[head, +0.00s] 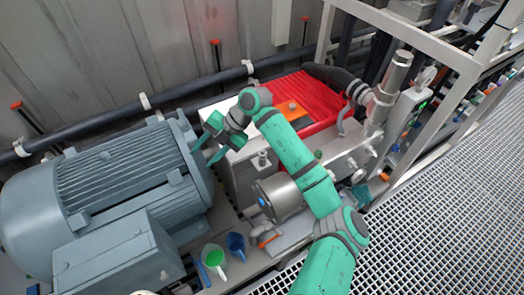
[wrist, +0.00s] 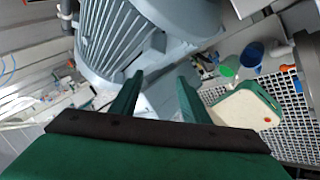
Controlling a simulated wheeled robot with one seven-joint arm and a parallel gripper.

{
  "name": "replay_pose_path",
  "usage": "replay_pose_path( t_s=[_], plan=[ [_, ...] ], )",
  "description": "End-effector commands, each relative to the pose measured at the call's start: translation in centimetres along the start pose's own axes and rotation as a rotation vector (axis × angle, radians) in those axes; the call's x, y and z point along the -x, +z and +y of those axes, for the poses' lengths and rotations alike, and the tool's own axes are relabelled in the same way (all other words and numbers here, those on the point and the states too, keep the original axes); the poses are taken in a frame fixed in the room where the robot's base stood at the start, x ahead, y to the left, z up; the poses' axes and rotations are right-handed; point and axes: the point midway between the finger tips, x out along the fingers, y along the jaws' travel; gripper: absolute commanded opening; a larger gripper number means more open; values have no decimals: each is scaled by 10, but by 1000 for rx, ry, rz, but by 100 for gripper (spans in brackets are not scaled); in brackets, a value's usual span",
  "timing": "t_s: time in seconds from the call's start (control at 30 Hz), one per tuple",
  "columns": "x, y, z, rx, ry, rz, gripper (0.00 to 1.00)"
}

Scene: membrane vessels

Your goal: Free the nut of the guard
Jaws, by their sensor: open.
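My gripper (head: 205,150) is open and empty, beside the right end of the grey finned motor (head: 125,170), above the gap between motor and pump block. In the wrist view my gripper (wrist: 160,78) shows two green fingers apart, with the motor (wrist: 150,35) beyond them. A red ribbed cover (head: 320,98), which may be the guard, lies right of and behind my gripper. A small orange piece (head: 291,106) is by its left edge; I cannot tell whether it is the nut. My arm partly hides the cover and pump block. No nut shows clearly between the fingers.
A steel pump body (head: 280,197) sits below my arm. A green cup (head: 213,257) and a blue cup (head: 236,244) stand in front of the motor. A dark pipe (head: 110,112) runs behind. A white frame (head: 412,30) stands at right, beside open grating (head: 450,200).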

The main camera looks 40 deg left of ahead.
Motion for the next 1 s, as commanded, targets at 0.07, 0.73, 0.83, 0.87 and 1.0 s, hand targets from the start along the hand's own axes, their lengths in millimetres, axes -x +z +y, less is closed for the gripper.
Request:
replay_pose_path(
  t_s=[0.07,0.73,0.83,0.87,1.0],
  plan=[
    [23,23,-22,-37,-138,-72,42],
    [138,95,-105,-244,-614,-390,42],
    [126,98,-114,-244,-613,-388,42],
    [122,100,-117,-244,-612,-389,42],
    [102,107,-132,-242,-611,-387,42]
  ],
)
